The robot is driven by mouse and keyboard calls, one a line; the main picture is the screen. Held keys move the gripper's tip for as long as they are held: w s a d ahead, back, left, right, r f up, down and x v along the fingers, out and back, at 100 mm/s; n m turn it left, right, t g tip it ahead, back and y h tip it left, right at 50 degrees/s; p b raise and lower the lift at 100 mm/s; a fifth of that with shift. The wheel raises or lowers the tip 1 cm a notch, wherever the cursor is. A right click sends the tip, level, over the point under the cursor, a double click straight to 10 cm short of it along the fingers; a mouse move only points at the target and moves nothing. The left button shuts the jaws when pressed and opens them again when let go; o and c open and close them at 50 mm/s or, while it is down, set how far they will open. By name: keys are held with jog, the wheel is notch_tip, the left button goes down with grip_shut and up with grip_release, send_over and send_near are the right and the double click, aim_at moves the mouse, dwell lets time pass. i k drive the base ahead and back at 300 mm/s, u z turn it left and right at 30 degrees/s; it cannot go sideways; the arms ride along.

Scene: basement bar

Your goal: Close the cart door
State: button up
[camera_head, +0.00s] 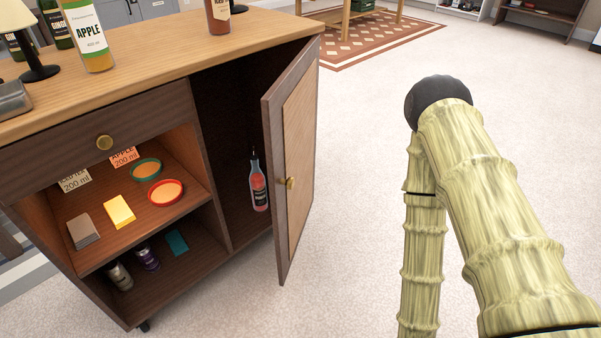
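The wooden cart (240,57) stands at the left, with a light top and dark sides. Its door (296,150) hangs open on the right side, swung outward, with a small brass knob (290,183) on it. Behind the door is a dark compartment with a bottle of red liquid (258,186) standing inside. My arm, with a pale bamboo-like surface, rises at the right, clear of the door. My gripper is not visible in this view.
Bottles, including an apple bottle (88,36), stand on the cart top. Open shelves left of the compartment hold bowls (165,193), sponges (119,211) and cans (119,275). A patterned rug (375,38) lies behind. Carpet between the door and my arm is clear.

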aim_at(289, 107)
jog(key=z, duration=1.1)
jog(key=k, duration=0.9)
jog(key=u, duration=0.85)
jog(key=i, duration=0.5)
jog(key=z, duration=0.05)
